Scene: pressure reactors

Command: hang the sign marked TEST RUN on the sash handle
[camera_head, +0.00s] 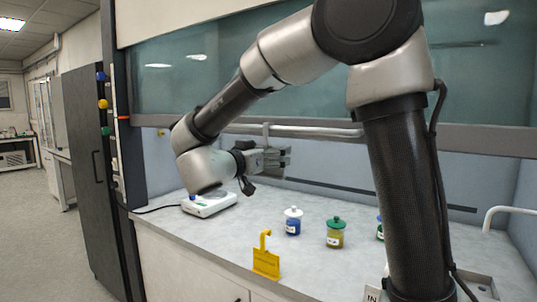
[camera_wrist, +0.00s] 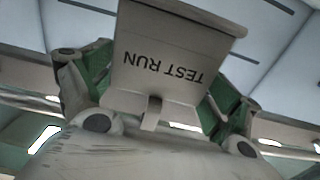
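The grey sign marked TEST RUN (camera_wrist: 160,68) fills the middle of the wrist view, its lettering upside down there. The fingers of my gripper (camera_wrist: 160,85) flank it closely on both sides and seem shut on it; the fingertips are partly hidden behind the sign. In the head view my gripper (camera_head: 276,158) is raised just below the white sash handle (camera_head: 315,131). A narrow upright piece, apparently the sign's hook, reaches up to the bar there. I cannot tell whether it rests on the handle.
A yellow hooked sign (camera_head: 266,262) stands near the worktop's front edge. Jars with blue (camera_head: 293,222) and green-capped (camera_head: 335,234) contents stand behind it. A white balance-like device (camera_head: 209,204) sits at the left. The raised glass sash (camera_head: 200,75) spans above, close to my arm.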

